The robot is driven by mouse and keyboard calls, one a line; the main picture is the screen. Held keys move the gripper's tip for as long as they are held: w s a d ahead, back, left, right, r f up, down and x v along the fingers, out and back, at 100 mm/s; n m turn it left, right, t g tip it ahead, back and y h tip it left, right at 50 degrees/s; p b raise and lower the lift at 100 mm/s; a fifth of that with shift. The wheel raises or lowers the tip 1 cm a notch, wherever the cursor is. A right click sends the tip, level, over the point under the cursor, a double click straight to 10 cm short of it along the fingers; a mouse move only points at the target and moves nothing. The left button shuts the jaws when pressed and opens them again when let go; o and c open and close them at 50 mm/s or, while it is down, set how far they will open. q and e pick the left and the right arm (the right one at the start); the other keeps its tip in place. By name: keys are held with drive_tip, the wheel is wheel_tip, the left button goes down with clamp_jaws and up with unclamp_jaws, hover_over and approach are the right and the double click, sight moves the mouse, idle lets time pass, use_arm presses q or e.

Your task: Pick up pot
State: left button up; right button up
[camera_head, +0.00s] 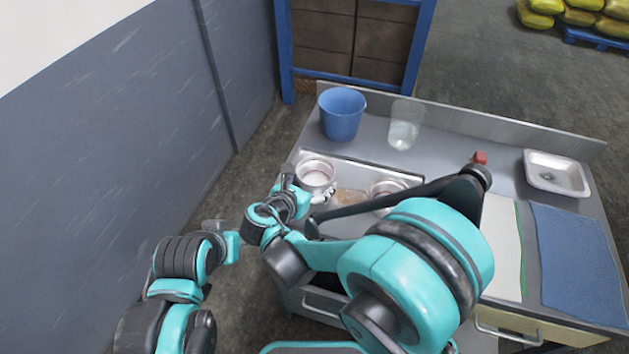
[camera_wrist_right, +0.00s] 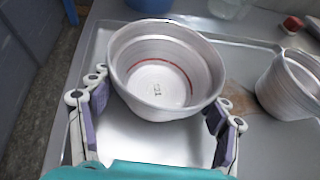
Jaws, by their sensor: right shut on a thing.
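A round metal pot (camera_head: 314,174) stands upright at the left end of the metal tray on the counter. In the right wrist view the pot (camera_wrist_right: 165,62) is empty inside, with a red ring around its inner wall. My right gripper (camera_head: 325,194) is at the pot, and its purple-padded fingers (camera_wrist_right: 160,118) are on both sides of the wall. It is shut on the pot. I cannot tell whether the pot is clear of the tray. My left arm is at the lower left, and its fingers do not show clearly.
A second pot (camera_head: 386,188) sits on the tray (camera_wrist_right: 255,45) to the right, partly behind my arm. A blue bucket (camera_head: 342,114) and a clear glass vessel (camera_head: 405,124) stand behind. A red block (camera_head: 479,157), white basin (camera_head: 556,175) and blue cloth (camera_head: 578,262) lie right.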

drive_tip(key=shift+r+p, duration=0.5)
drive_tip(key=shift+r, duration=0.45)
drive_tip(key=shift+s+d+r+p, duration=0.15)
drive_tip(key=shift+r+p, duration=0.2)
drive_tip(key=shift+r, duration=0.3)
drive_tip(key=shift+s+d+r+p, duration=0.15)
drive_tip(key=shift+r+p, duration=0.2)
drive_tip(key=shift+r, duration=0.25)
drive_tip(key=s+d+r+p, duration=0.4)
drive_tip(key=s+d+r, duration=0.2)
drive_tip(key=d, duration=0.3)
drive_tip(key=shift+r, duration=0.15)
drive_tip(key=shift+w, duration=0.15)
